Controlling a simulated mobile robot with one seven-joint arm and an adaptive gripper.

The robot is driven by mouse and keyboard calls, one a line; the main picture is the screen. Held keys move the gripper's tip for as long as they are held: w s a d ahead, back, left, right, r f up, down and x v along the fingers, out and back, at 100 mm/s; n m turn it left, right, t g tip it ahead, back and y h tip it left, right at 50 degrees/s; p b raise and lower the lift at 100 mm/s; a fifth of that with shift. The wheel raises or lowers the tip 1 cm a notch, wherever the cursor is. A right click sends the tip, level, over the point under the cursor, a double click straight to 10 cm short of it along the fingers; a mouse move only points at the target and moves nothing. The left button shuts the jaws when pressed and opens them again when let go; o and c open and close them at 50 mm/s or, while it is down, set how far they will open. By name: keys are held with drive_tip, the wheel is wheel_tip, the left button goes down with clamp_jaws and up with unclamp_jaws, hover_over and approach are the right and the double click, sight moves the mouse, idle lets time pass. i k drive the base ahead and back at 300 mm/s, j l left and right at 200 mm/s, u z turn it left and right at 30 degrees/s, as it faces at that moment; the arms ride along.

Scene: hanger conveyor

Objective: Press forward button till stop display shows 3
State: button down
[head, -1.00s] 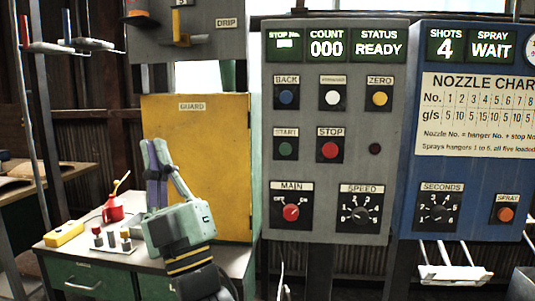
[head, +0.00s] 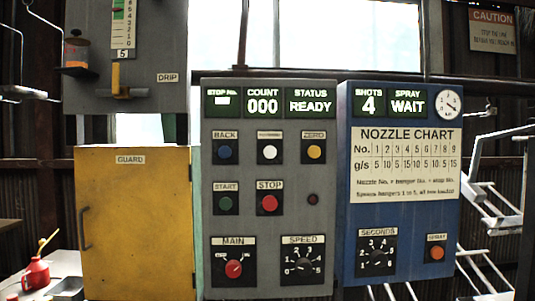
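The grey control panel (head: 238,180) stands upright in the middle of the head view. Its white button (head: 270,152) sits between the blue BACK button (head: 225,152) and the yellow ZERO button (head: 314,152). The label above the white button is too blurred to read for certain. The STOP No. display (head: 223,101) at the panel's top left shows a pale block or dash, with no digit I can read. COUNT (head: 263,104) reads 000 and STATUS (head: 310,104) reads READY. My gripper is not in view.
Below are green START (head: 226,203), red STOP (head: 269,203), MAIN switch (head: 233,269) and SPEED knob (head: 303,266). A blue spray panel (head: 360,220) adjoins on the right, a yellow guard (head: 135,220) on the left. White hanger racks (head: 490,205) stand far right.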

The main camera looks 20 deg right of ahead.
sight(270, 152)
drive_tip(key=i+j, duration=0.1)
drive_tip(key=j, duration=0.25)
drive_tip(key=i+j, duration=0.1)
drive_tip(key=j, duration=0.25)
drive_tip(key=i+j, duration=0.1)
drive_tip(key=j, duration=0.25)
drive_tip(key=z, duration=1.65)
